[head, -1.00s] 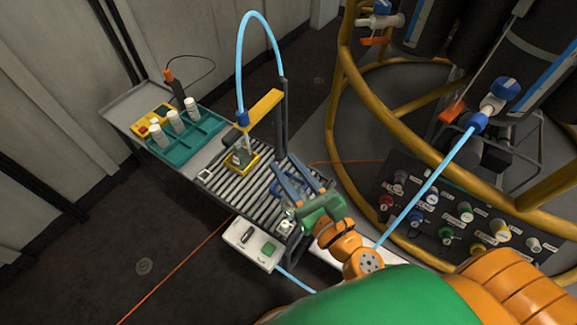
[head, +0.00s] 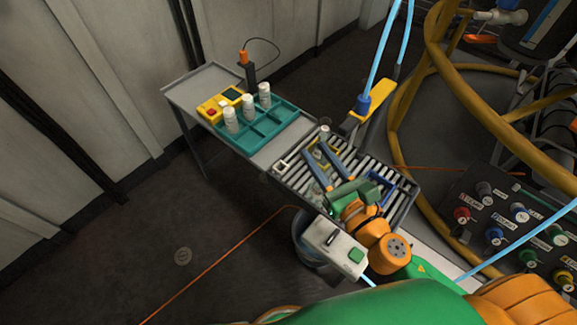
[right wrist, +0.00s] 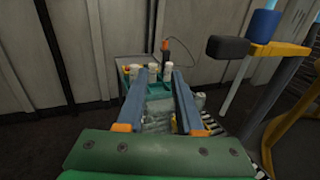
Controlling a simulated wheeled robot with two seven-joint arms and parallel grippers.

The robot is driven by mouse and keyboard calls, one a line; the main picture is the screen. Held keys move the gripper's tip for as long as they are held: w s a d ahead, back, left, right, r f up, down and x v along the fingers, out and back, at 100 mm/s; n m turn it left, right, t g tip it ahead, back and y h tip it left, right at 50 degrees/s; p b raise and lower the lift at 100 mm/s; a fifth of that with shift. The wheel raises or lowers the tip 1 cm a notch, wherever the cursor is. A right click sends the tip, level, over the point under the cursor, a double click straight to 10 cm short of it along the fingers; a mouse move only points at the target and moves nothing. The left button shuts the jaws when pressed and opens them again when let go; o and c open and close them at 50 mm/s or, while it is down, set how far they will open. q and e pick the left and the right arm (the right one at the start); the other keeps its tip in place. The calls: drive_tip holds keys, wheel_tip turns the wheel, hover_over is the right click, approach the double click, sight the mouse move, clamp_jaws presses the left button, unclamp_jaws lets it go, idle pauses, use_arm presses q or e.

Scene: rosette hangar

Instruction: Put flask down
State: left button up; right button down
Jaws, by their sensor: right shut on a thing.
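The clear glass flask (right wrist: 158,116) is between the two blue fingers of my right gripper (head: 316,151), close to the palm in the right wrist view. The right gripper (right wrist: 154,72) is shut on it, low over the grey roller bed (head: 377,160). In the head view the fingers and hand hide most of the flask, so I cannot tell whether its base touches the rollers. My left gripper is not in view.
A teal tray (head: 268,133) with several white bottles stands left of the rollers, beside a yellow box (head: 213,109). A white control box (head: 336,246) hangs at the front edge.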

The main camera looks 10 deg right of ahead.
drive_tip(key=w+f+b, duration=0.7)
drive_tip(key=w+f, duration=0.3)
drive_tip(key=f, duration=0.2)
drive_tip(key=shift+w+a, duration=0.15)
drive_tip(key=shift+w, duration=0.2)
drive_tip(key=c, duration=0.6)
unclamp_jaws()
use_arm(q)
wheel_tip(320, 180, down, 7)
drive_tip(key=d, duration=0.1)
use_arm(e)
drive_tip(key=shift+o, duration=0.2)
use_arm(q)
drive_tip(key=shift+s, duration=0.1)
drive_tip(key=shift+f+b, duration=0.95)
drive_tip(key=shift+b, duration=0.1)
use_arm(e)
drive_tip(key=v, duration=1.2)
drive_tip(key=shift+r, duration=0.2)
